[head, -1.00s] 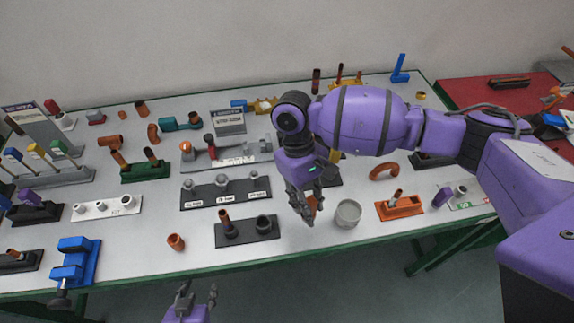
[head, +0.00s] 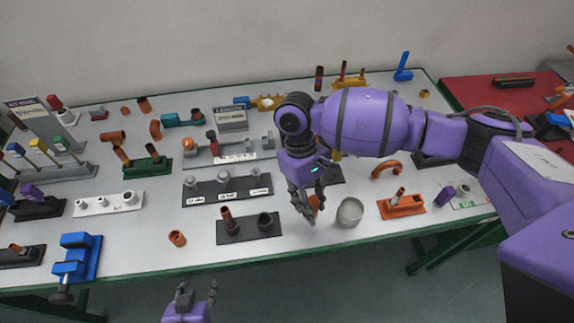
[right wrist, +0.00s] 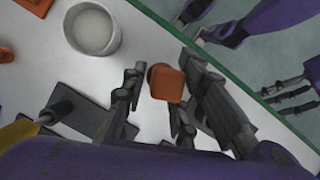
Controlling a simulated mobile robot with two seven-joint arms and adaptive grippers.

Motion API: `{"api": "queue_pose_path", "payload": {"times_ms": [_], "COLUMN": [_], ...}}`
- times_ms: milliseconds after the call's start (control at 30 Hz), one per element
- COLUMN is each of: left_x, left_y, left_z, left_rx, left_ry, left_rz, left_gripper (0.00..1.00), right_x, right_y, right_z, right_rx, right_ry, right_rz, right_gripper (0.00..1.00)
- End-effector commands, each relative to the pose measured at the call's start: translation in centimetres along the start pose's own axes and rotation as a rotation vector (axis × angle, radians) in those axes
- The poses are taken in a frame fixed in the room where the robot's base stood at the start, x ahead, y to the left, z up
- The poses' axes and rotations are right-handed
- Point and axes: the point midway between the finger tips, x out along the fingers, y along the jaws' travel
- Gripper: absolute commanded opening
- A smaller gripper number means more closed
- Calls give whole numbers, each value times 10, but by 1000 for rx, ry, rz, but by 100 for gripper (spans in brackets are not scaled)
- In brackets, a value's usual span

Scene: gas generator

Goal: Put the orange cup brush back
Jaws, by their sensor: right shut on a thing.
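My right gripper (head: 309,206) is shut on a small orange block-like piece (head: 316,203), probably the orange cup brush, above the table's front part. In the right wrist view the piece (right wrist: 167,82) sits between the fingers (right wrist: 155,103). Its lower side is hidden. A black rack (head: 228,188) with several grey pegs and white labels stands to the left of the right gripper; the labels are too small to read. My left gripper (head: 197,290) is open and empty, low in front of the table edge.
A grey-white cup (head: 349,212) stands just right of the right gripper. A dark block (head: 249,230) with a brown peg and black ring lies left of it. A small orange ring (head: 177,238) and a blue vise (head: 75,258) are further left.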

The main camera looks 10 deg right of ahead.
Motion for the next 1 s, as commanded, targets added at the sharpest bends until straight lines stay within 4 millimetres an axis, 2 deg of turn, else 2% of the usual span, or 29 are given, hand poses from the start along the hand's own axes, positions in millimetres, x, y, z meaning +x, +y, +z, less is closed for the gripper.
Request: {"api": "queue_pose_path", "payload": {"times_ms": [367, 1000], "left_x": [1, 2], "left_y": [2, 0], "left_z": [3, 20], "left_rx": [-4, 7], "left_ry": [-3, -34], "left_rz": [1, 4], "left_gripper": [40, 40], "right_x": [12, 31], "right_y": [0, 0], "right_z": [-4, -10], "right_rx": [-1, -1], "right_ry": [-3, -4], "right_rz": [-2, -3], "right_gripper": [1, 1]}}
